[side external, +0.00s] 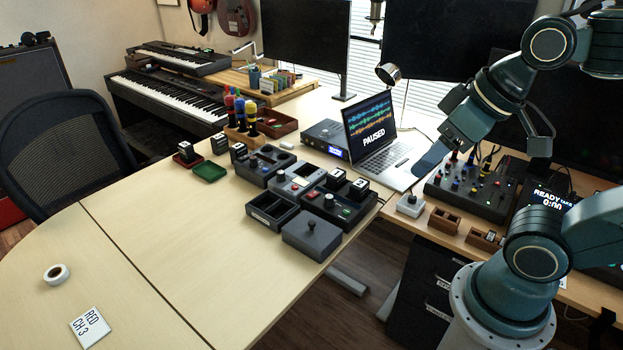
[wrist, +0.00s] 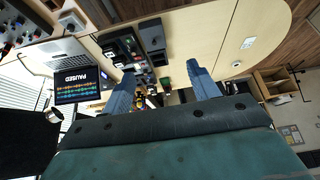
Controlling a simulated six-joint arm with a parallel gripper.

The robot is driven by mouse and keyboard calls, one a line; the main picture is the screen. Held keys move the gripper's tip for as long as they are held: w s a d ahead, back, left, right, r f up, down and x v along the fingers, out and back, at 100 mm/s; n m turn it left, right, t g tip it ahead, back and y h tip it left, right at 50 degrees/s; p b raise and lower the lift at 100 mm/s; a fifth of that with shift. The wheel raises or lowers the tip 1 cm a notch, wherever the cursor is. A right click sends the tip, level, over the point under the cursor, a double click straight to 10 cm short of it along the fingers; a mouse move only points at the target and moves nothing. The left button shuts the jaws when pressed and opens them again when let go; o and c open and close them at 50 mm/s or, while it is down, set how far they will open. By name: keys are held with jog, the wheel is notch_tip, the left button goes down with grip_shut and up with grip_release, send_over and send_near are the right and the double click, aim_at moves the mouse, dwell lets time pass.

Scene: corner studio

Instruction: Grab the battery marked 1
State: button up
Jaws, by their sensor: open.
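Several small black blocks with white labelled tops, which look like the batteries, show in the side view. One (side external: 186,149) is at a small red tray, and one (side external: 219,141) is by a green tray (side external: 209,172). Another (side external: 238,150) stands at the far end of the black devices. Two more, one (side external: 336,176) and one (side external: 359,187), sit on the nearer device. The labels are too small to tell which is marked 1. My gripper (side external: 432,158) is open and empty, high near the laptop, apart from all blocks. Its two spread blue fingers show in the wrist view (wrist: 160,68).
A laptop (side external: 378,130) reading PAUSED stands behind the devices. An empty black tray (side external: 271,209) and a grey lidded box (side external: 311,233) lie near the table edge. A tape roll (side external: 55,273) and a label card (side external: 91,327) lie at left. The left tabletop is mostly clear.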

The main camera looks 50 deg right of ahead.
jog(key=n+g, duration=0.6)
jog(key=n, duration=1.2)
send_over(337, 173)
notch_tip(337, 173, down, 18)
jog(key=shift+f, duration=0.25)
jog(key=shift+f, duration=4.3)
